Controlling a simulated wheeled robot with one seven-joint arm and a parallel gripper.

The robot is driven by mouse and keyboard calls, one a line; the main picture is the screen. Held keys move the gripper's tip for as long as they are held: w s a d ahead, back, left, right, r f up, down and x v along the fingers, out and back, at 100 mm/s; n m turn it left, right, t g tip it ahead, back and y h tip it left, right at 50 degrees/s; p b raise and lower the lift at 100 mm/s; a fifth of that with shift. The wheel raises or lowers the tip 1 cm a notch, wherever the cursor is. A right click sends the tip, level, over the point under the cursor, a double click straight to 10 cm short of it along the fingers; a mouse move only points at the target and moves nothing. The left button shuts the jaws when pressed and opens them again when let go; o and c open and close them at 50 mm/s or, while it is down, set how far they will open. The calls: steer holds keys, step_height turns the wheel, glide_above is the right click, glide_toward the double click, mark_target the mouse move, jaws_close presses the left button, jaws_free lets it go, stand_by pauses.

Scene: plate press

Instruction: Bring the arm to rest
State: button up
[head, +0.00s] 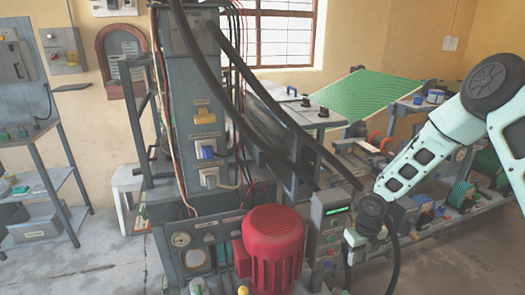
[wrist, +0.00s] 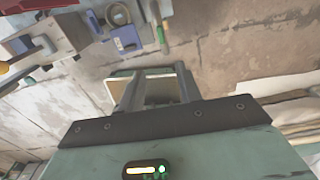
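My arm comes in from the right in the head view, its pale green links bent down to a dark wrist joint. My gripper (wrist: 158,88) shows in the wrist view with its two grey fingers apart. A pale flat square piece with a green edge (wrist: 158,90) appears between and beyond the fingers; I cannot tell how far beyond, and no clear grip on it shows. In the head view the wrist is beside a grey control box with a green display (head: 332,215), and the fingertips cannot be made out.
A red motor (head: 273,250) and the grey press column (head: 195,110) stand left of my wrist. Dark hoses arch down close by. A bench with a green sheet (head: 375,97) is behind. In the wrist view a blue item (wrist: 125,37) and a green-handled tool (wrist: 161,38) lie beyond.

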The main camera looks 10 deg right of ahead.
steer(key=s+a+r+m, duration=0.5)
steer(key=a+r+m, duration=0.2)
steer(key=r, duration=0.2)
steer(key=s+a+r+m, duration=0.5)
steer(key=a+r+m, duration=0.2)
steer(key=r, duration=0.1)
steer(key=s+a+r+m, duration=0.3)
steer(key=s+r+m, duration=0.2)
steer(key=s+m, duration=0.3)
steer(key=s+a+r+m+p, duration=0.1)
steer(key=s+a+r+m, duration=0.3)
steer(key=s+m, duration=0.4)
steer(key=shift+s+r+y, duration=0.3)
steer(key=shift+s+r, duration=0.2)
steer(key=shift+s, duration=0.4)
